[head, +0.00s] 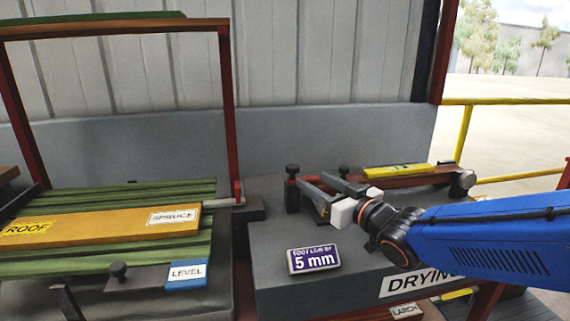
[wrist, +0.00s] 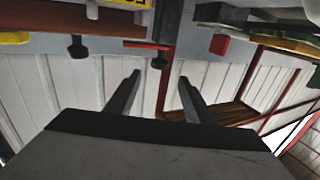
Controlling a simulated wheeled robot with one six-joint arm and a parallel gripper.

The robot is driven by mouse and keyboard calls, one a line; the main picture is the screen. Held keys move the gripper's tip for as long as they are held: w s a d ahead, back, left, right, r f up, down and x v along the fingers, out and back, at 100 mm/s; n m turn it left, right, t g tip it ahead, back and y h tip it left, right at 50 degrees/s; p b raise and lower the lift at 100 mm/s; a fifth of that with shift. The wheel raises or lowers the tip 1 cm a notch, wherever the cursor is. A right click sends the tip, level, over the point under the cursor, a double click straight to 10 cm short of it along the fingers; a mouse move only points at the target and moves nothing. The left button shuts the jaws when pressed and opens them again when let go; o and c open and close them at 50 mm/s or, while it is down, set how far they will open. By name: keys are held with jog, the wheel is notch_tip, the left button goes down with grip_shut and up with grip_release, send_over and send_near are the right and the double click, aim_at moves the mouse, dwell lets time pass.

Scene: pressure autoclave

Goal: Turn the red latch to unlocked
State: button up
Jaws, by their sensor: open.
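A short red bar (head: 306,180), which looks like the red latch, lies beside a black knob post (head: 292,172) on the grey bench. In the wrist view the red bar (wrist: 142,44) runs sideways near a black knob (wrist: 160,61), beyond my fingertips. My gripper (head: 314,182) is open and empty, reaching from the right over the bench. In the wrist view its two fingers (wrist: 159,77) are spread apart, with the knob showing between their tips. In the head view the fingers partly cover the bar. I cannot tell whether they touch it.
A second black knob (head: 344,170) and a brown beam with a yellow block (head: 396,171) lie behind my gripper. At left, an orange "SPRUCE" board (head: 110,223) lies on green slats under a red frame (head: 228,110).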

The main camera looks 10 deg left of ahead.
aim_at(289, 165)
jog(key=x, duration=1.4)
jog(key=shift+w+a+f, duration=0.1)
jog(key=shift+w+a, duration=0.15)
jog(key=shift+w, duration=0.05)
jog(key=shift+c, duration=0.2)
grip_shut()
